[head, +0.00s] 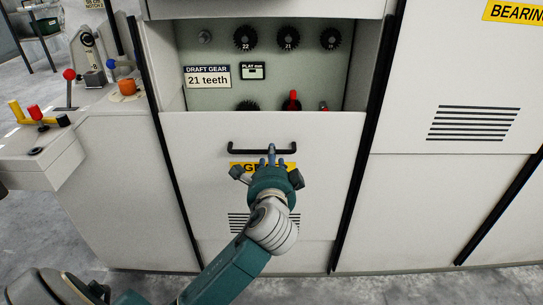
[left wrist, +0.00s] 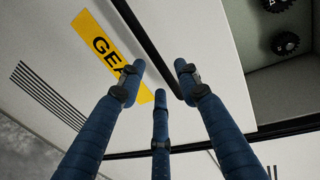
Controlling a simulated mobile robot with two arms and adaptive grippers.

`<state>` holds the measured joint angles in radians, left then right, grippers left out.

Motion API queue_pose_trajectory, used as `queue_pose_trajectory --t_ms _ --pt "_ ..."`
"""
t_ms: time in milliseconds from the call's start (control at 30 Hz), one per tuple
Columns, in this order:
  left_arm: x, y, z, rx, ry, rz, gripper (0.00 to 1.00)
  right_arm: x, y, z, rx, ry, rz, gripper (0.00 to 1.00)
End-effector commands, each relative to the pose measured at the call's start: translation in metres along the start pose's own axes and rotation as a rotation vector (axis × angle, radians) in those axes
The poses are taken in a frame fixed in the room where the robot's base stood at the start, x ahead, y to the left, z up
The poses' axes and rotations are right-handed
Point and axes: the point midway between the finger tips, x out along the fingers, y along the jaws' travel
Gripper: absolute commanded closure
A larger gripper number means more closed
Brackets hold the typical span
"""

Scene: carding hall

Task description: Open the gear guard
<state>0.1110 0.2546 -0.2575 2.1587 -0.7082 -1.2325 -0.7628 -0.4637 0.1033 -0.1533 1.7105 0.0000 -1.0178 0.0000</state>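The gear guard (head: 325,195) is a white panel with a yellow label reading "GEA…", partly covered by my left gripper in the head view. Its black bar handle (head: 245,151) runs across near the top edge. Above that edge, the gear compartment (head: 300,80) shows; its lower gears are partly hidden behind the guard. My left gripper (head: 271,156) is at the handle. In the left wrist view, the blue fingers (left wrist: 159,80) are spread, with the end of the handle (left wrist: 143,38) between their tips. I cannot tell whether they touch it. My right gripper is not in view.
Several dark gears (head: 289,38) and a "DRAFT GEAR 21 teeth" sign (head: 207,76) are in the compartment. A side console (head: 45,140) with coloured levers stands at the left. A white cabinet panel (head: 450,210) is at the right. Grey floor shows at the lower left.

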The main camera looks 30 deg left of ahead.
Motion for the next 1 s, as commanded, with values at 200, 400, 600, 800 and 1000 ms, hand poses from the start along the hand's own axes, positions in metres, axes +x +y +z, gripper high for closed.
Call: queue_pose_trajectory --t_ms 200,400,600,800,1000 --pt "0.032 0.001 0.0 0.0 -0.001 0.0 0.67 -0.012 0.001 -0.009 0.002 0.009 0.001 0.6" --pt "0.042 0.0 0.0 -0.002 0.0 0.001 0.67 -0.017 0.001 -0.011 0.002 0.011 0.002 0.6" --pt "0.042 0.0 0.0 -0.002 0.001 0.001 0.67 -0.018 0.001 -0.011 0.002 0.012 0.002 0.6" --pt "0.042 0.0 0.0 -0.001 0.001 0.001 1.0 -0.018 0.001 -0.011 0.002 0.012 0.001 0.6" --pt "0.042 0.001 0.0 -0.001 0.001 0.001 1.0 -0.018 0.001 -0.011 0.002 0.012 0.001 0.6"
